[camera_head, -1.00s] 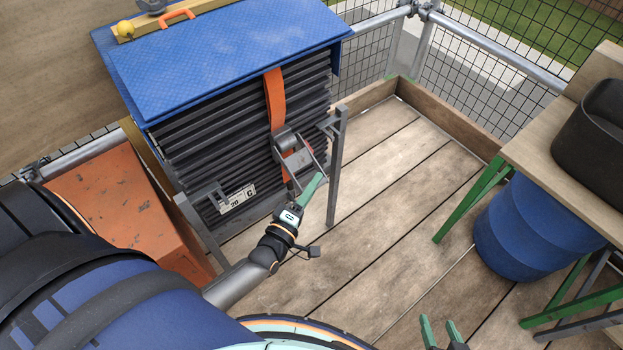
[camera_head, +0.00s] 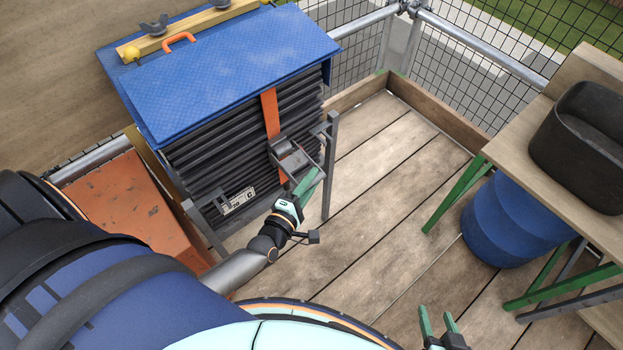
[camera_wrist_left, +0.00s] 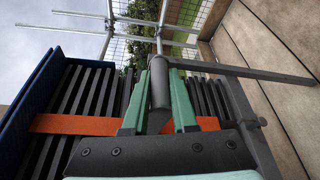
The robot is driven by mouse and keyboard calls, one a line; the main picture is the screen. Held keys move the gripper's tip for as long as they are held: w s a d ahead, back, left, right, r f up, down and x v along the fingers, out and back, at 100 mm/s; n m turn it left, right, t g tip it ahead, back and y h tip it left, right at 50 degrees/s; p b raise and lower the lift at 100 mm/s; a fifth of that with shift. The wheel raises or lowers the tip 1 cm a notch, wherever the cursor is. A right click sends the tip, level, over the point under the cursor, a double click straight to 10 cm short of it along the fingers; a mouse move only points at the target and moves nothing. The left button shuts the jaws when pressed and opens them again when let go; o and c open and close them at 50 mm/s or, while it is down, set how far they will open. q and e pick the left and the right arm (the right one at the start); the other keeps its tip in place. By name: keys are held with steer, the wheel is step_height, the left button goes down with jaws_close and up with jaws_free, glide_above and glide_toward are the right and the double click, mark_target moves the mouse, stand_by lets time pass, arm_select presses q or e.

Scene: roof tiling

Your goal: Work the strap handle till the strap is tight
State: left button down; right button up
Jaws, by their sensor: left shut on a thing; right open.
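An orange strap (camera_head: 270,113) runs down the front of a stack of dark slabs (camera_head: 230,150) from under its blue cover. A grey ratchet buckle (camera_head: 283,147) with a strap handle sits on the strap at the front. My left gripper (camera_head: 308,182) is at the outer end of the handle. In the left wrist view its green fingers stand either side of the dark handle bar (camera_wrist_left: 160,92) and are shut on it. The orange strap (camera_wrist_left: 75,124) crosses behind them, partly hidden. My right gripper (camera_head: 438,322) is open and empty over the floor at the bottom.
A grey metal post (camera_head: 330,170) stands close right of my left gripper. The blue cover (camera_head: 220,75) carries a timber with an orange handle (camera_head: 178,40). A bench (camera_head: 530,130) and blue barrel (camera_head: 515,222) stand at right. The plank floor (camera_head: 390,190) between is clear.

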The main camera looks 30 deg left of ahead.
arm_select(q)
steer(key=shift+f, duration=0.1)
steer(key=c, duration=1)
jaws_free()
steer(key=shift+s, duration=0.1)
steer(key=s+r, duration=0.1)
steer(key=s, duration=1.1)
steer(key=shift+s+r, duration=0.2)
steer(key=shift+a, duration=0.1)
